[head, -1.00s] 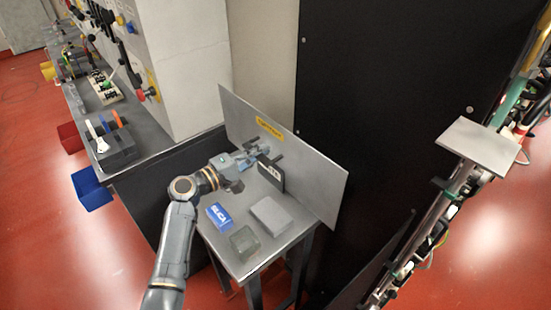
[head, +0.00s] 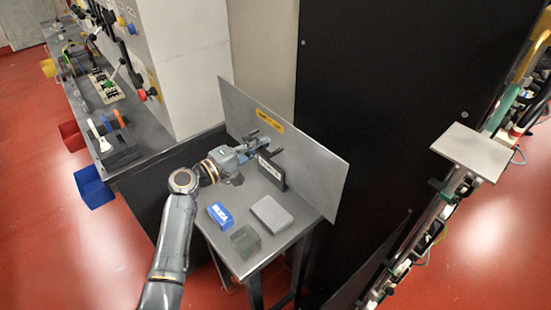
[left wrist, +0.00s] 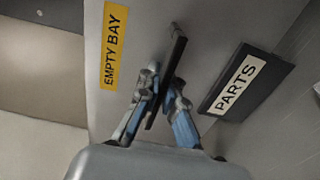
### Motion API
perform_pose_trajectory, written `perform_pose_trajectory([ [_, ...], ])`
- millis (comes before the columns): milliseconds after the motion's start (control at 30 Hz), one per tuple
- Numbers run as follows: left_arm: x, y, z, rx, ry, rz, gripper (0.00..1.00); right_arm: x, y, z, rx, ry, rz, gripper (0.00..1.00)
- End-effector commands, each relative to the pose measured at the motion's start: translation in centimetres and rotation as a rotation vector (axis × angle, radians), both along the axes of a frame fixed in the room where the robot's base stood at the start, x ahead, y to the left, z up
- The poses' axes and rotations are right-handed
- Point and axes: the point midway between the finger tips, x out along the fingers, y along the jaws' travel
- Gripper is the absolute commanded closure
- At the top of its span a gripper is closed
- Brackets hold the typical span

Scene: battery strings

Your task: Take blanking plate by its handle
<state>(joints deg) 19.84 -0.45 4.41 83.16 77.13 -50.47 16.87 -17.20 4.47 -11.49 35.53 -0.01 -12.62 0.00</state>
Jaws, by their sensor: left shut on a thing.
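The blanking plate (head: 310,150) is a large grey sheet with a yellow label, standing upright at the back edge of a small table. In the left wrist view its surface (left wrist: 205,45) fills the middle, and the label reads "EMPTY BAY". Its handle (left wrist: 174,58) is a dark bar on the front face. My left gripper (head: 262,144) reaches the plate's front face. In the left wrist view its fingers (left wrist: 165,82) are closed on the handle from both sides. The plate's lower edge is partly hidden behind things on the table. My right gripper is not in view.
The small table (head: 240,268) holds a blue box (head: 220,214), a grey box (head: 271,213), a greenish clear container (head: 245,241) and a dark "PARTS" sign (head: 271,171) close to the plate. A black cabinet wall (head: 390,90) stands behind. A workbench (head: 150,148) is on the left.

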Motion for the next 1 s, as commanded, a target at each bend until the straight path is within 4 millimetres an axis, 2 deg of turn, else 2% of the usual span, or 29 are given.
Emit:
perform_pose_trajectory([
  [33, 0.1, 0.0, 0.6, -0.002, -0.006, 0.001, 1.0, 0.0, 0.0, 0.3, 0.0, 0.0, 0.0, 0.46],
  [1000, 0.1, 0.1, 3.3, -0.003, -0.007, 0.001, 1.0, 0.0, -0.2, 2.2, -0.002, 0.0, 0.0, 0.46],
])
